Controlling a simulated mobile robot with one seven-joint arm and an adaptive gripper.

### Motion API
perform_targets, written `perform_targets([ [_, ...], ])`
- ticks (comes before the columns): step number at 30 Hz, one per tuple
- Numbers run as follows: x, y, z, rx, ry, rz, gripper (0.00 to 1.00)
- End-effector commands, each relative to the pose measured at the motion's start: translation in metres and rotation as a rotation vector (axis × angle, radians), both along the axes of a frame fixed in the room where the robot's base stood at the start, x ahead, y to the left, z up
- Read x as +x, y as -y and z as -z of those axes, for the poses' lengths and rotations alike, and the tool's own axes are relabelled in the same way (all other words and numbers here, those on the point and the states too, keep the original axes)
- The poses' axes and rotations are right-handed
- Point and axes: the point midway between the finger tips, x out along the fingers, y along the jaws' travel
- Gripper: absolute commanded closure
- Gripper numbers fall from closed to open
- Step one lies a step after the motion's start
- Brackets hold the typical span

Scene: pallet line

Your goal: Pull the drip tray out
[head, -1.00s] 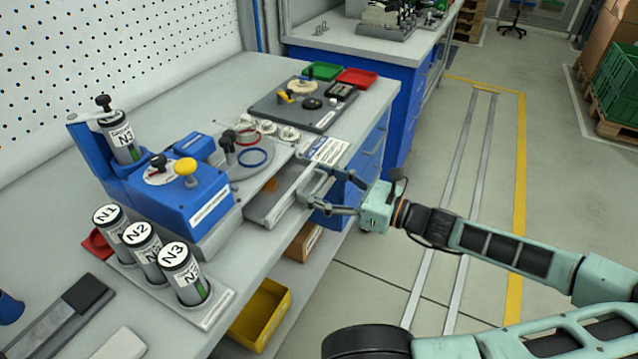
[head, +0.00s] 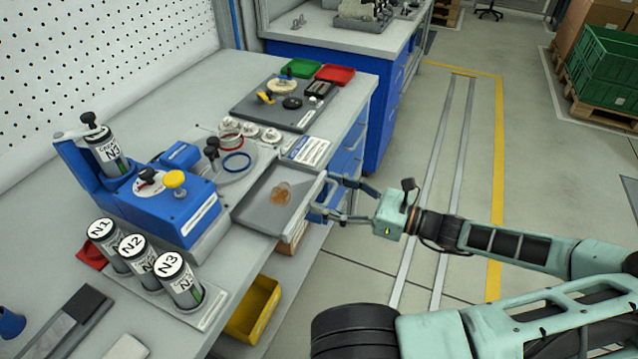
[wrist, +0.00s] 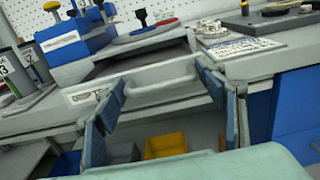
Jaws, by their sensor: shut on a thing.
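The grey drip tray (head: 262,217) sticks out from under the blue machine (head: 170,205) over the bench's front edge. A small amber blob (head: 282,193) lies in it. In the wrist view the tray's front (wrist: 95,95) carries a pale bar handle (wrist: 165,82). My gripper (head: 326,202) is at the tray's front end, shut on the handle, with one finger at each end of it. It also shows in the wrist view (wrist: 163,88). The tray's rear end is hidden under the machine.
Three canisters, N1, N2 and N3 (head: 178,280), stand in a holder at the bench's front left. A yellow bin (head: 253,308) sits below the bench. Blue drawers (head: 350,165) stand behind my gripper.

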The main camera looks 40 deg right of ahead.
Motion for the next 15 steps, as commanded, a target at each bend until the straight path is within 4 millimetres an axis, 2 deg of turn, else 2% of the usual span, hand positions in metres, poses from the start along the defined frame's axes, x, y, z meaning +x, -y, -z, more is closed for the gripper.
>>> perform_targets([
  [8,0.0002,0.0025,0.001,-0.001,0.0,0.007,0.79],
  [9,0.0002,0.0025,0.0009,-0.001,0.0,0.007,0.31],
  [15,0.0002,0.0016,0.0006,-0.001,0.001,0.004,0.29],
])
